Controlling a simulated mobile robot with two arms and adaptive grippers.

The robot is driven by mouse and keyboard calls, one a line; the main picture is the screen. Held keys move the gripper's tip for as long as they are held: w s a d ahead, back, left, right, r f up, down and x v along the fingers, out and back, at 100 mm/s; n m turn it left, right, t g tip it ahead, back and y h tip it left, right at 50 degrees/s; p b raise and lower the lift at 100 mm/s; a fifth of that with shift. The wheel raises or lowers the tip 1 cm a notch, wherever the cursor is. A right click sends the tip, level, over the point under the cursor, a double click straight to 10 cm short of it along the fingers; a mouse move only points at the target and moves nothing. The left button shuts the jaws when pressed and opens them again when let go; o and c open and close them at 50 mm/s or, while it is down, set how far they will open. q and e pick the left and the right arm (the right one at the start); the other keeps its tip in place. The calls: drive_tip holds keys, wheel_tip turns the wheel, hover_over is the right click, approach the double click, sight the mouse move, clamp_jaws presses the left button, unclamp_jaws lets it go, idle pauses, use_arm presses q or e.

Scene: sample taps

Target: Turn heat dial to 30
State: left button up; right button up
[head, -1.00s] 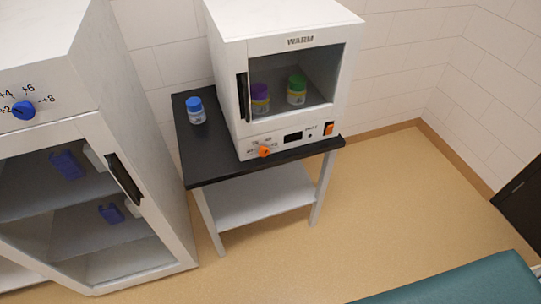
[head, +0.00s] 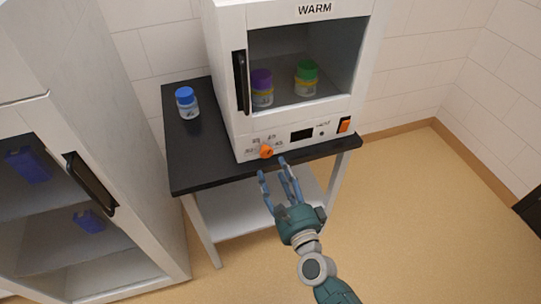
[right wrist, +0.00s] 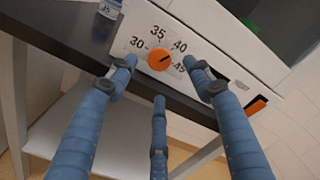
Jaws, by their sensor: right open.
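The orange heat dial (head: 266,151) is on the lower front panel of the white WARM cabinet (head: 240,130). In the right wrist view the dial (right wrist: 158,59) shows the marks 30, 35, 40 and 45 around it. Its dark pointer line slants up to the right, roughly towards 40. My right gripper (head: 279,172) is open and empty, just in front of and below the dial in the head view. In the right wrist view its fingers (right wrist: 160,78) spread left, right and below the dial, apparently not touching it. My left gripper is not in view.
The cabinet stands on a black-topped table (head: 200,165) beside a blue-capped jar (head: 187,103). Purple-capped (head: 262,88) and green-capped (head: 306,78) jars are inside. An orange switch (head: 344,125) is right of the dial.

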sight(267, 154)
drive_tip(key=x, duration=0.7)
drive_tip(key=shift+w+f, duration=0.1)
drive_tip(key=shift+f, duration=0.05)
drive_tip(key=shift+c, duration=1.3)
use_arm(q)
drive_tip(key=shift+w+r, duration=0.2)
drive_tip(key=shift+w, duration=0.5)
use_arm(e)
drive_tip(key=c, duration=0.9)
